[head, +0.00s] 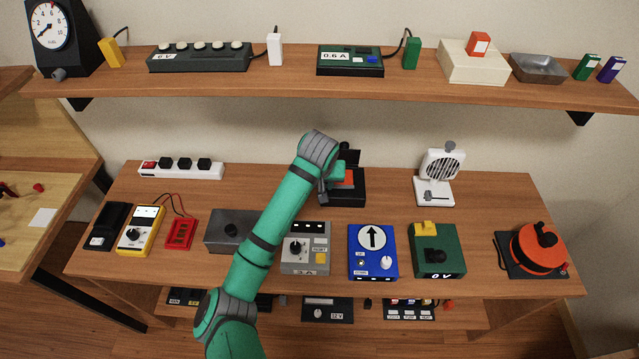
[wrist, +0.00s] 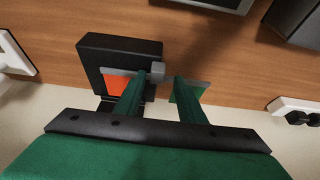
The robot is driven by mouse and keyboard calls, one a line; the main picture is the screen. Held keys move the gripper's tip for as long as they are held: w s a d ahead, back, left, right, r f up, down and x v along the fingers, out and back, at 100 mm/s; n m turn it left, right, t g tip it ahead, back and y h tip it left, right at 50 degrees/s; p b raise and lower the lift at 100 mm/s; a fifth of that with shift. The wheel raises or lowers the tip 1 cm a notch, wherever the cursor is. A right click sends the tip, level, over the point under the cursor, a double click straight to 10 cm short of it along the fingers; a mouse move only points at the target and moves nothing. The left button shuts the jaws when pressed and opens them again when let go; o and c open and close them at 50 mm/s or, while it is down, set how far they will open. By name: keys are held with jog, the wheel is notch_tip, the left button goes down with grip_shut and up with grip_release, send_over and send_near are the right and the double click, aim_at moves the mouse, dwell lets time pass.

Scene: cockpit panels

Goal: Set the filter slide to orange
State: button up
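The filter slide (wrist: 117,88) is a flat grey-edged plate on a black box (wrist: 120,50) in the wrist view. An orange filter window shows over the box. A green window (wrist: 190,92) seems to stick out past its right side, partly behind a finger. A small grey knob (wrist: 158,71) stands on it. My gripper (wrist: 160,79) is open, its green fingers on either side of the knob, which is closer to the left finger. I cannot tell whether they touch. In the head view, my arm partly hides the black box (head: 349,195) and its orange window (head: 346,178).
A white fan (head: 438,175) stands to the right of the box and a power strip (head: 181,169) to the left. A grey dial box (head: 306,255) and a blue arrow box (head: 373,265) are in front. A shelf (head: 290,86) runs above.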

jog(key=v, duration=1)
jog(key=shift+r, duration=0.15)
